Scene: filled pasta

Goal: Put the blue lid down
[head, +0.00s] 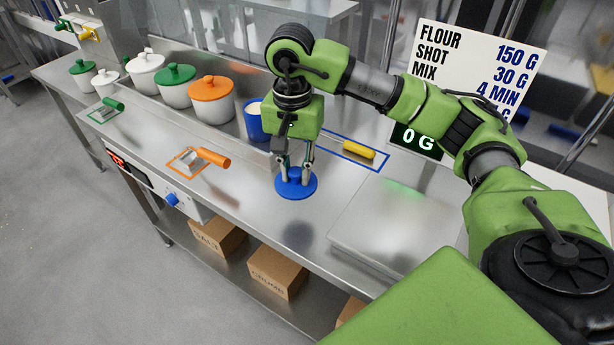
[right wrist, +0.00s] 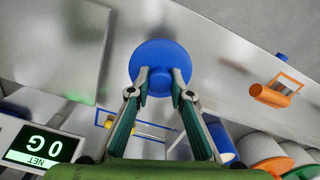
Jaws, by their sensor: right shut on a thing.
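The blue lid (head: 297,186) is a round disc with a raised knob, low over the steel counter in the head view. I cannot tell whether it touches the counter. My right gripper (head: 295,175) points down and is shut on the lid's knob. In the right wrist view the lid (right wrist: 160,62) sits level between the fingertips of the gripper (right wrist: 160,80). The blue canister (head: 252,122) stands open behind the lid, partly hidden by my arm, with pale contents showing. My left gripper is not in view.
Orange (head: 211,98), green (head: 175,84) and white (head: 145,72) lidded canisters stand along the back. An orange-handled scoop (head: 213,157) lies left on the counter. A yellow-handled tool (head: 358,150) lies in a blue outline. A scale display (head: 417,138) reads 0 G. Counter around the lid is clear.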

